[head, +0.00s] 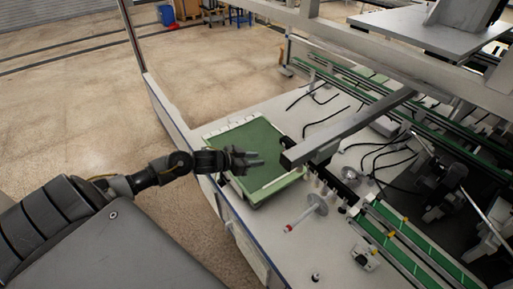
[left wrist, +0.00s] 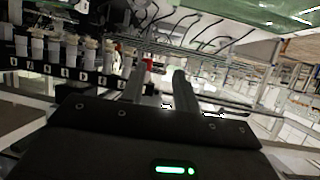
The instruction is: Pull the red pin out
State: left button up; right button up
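A small red piece (left wrist: 148,64) shows in the left wrist view, just beyond my left gripper's fingertips and roughly between them. It looks like the red pin, but what it sits in is too small to make out. In the head view I cannot surely tell the pin; a white rod with a red end (head: 289,228) lies on the bench beside a clear disc. My left gripper (head: 258,158) reaches in from the left above the green board. Its two fingers, also seen in the left wrist view (left wrist: 160,82), are apart with nothing between them. My right gripper is not in view.
A green board (head: 255,145) lies in a pale frame on the white bench. A grey gantry beam (head: 350,125) hangs close right of my left gripper. Green conveyor rails (head: 400,260) and black cables are farther right. The left wrist view shows several white cylinders (left wrist: 55,52) in a row.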

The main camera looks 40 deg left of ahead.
pick_arm(q)
notch_tip(320, 180, up, 4)
jog(key=d, duration=0.1)
jog(key=p+x, duration=0.2)
jog(key=x, duration=0.8)
jog(key=shift+w+d+m+h, duration=0.2)
jog(key=shift+d+m+h, duration=0.15)
jog(key=shift+d, duration=0.2)
grip_shut()
